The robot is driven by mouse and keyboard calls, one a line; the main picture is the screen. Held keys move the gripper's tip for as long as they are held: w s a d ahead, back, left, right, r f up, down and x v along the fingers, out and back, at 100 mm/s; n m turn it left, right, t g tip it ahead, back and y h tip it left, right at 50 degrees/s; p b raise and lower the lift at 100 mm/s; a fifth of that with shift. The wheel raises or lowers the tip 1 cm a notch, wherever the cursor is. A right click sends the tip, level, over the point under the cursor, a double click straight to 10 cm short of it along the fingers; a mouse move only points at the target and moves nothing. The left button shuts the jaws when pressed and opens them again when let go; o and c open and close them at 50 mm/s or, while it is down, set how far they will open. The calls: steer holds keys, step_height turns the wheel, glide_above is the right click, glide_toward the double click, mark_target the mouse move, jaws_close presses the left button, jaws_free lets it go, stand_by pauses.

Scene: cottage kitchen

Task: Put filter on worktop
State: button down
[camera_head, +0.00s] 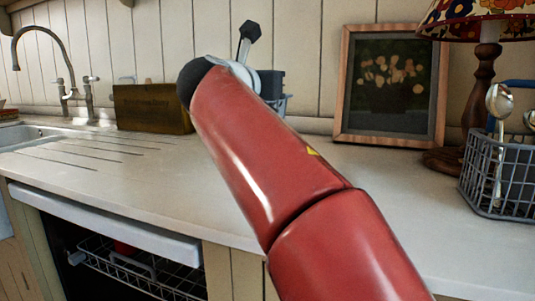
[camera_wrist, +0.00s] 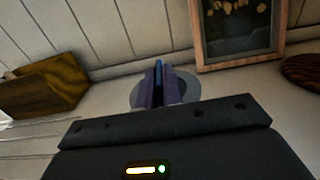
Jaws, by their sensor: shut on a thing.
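The filter (camera_wrist: 192,88), a grey round thing, shows in the wrist view around and behind my fingers. My gripper (camera_wrist: 160,80) is shut on it, with the two fingers close together. In the head view my red arm hides the filter and most of the gripper. The pale worktop (camera_head: 390,185) runs along the wall beneath; it also shows in the wrist view (camera_wrist: 240,88). I cannot tell whether the filter touches the worktop or hangs just above it.
A wooden box (camera_head: 150,108) stands left, near the sink (camera_head: 25,135) and tap. A framed flower picture (camera_head: 390,130) leans on the wall. A lamp (camera_head: 482,85) and a wire cutlery basket (camera_head: 500,180) stand right. An open dishwasher (camera_head: 130,265) is below. The worktop's middle is clear.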

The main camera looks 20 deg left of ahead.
step_height(320, 180, down, 9)
steer(key=b, duration=0.4)
steer(key=shift+f, duration=0.2)
steer(key=c, duration=1.5)
jaws_free()
steer(key=shift+c, duration=0.2)
steer(key=shift+s, duration=0.1)
steer(key=s, duration=0.8)
steer(key=s+a, duration=0.1)
steer(key=s, duration=0.2)
steer(key=shift+s+b, duration=0.4)
